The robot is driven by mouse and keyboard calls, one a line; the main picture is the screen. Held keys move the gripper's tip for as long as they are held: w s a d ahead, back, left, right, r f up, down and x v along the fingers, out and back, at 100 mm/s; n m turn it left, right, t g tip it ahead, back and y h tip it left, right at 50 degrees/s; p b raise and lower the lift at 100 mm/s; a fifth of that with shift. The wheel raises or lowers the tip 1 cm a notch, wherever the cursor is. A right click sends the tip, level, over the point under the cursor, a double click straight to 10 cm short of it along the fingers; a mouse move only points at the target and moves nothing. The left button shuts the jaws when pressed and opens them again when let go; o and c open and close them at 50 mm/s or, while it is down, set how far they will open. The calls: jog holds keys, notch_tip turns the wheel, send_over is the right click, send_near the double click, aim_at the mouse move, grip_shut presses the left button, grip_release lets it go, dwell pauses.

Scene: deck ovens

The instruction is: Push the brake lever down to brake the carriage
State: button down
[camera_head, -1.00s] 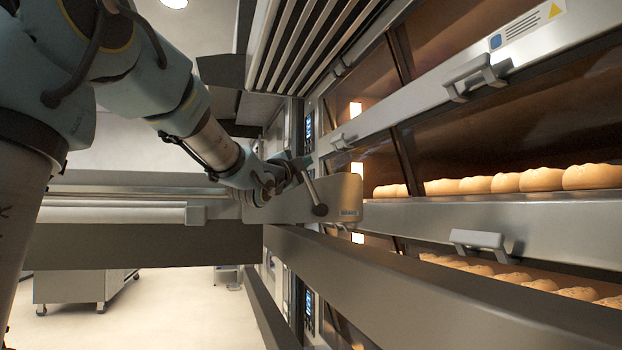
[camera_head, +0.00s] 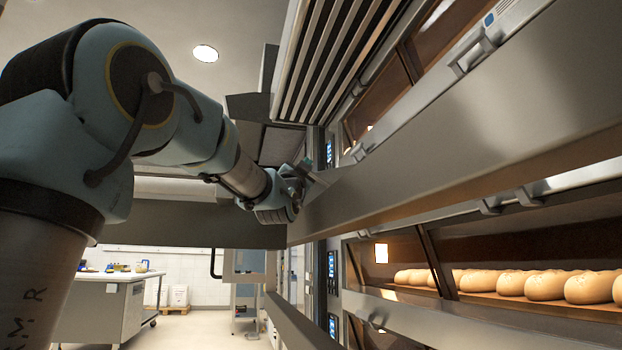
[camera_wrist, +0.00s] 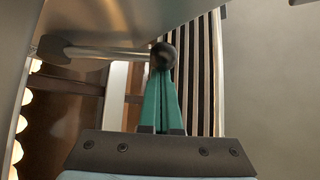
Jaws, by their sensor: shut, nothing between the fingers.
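In the wrist view the brake lever shows as a pale rod (camera_wrist: 105,53) with a round black knob (camera_wrist: 163,56) at its end. The rod lies roughly level across the picture, its base at the left by a metal panel. My gripper (camera_wrist: 165,78) has its green fingers together, tips right at the knob, overlapping it in the picture; I cannot tell whether they touch. In the head view my gripper (camera_head: 305,170) is at the far end of a long metal beam of the carriage (camera_head: 440,150), and the lever cannot be made out there.
Deck ovens with glass doors and loaves (camera_head: 545,285) line the right side. A slatted grey panel (camera_head: 315,65) stands above my gripper. A steel cabinet (camera_head: 100,310) stands on the floor at the lower left, with open floor beside it.

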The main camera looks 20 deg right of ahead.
jog(key=shift+a+f+b, duration=0.3)
jog(key=shift+f+b, duration=0.3)
jog(key=shift+b, duration=0.25)
jog(key=shift+a+f+b, duration=0.25)
jog(key=shift+f+b, duration=0.35)
jog(key=shift+b, duration=0.2)
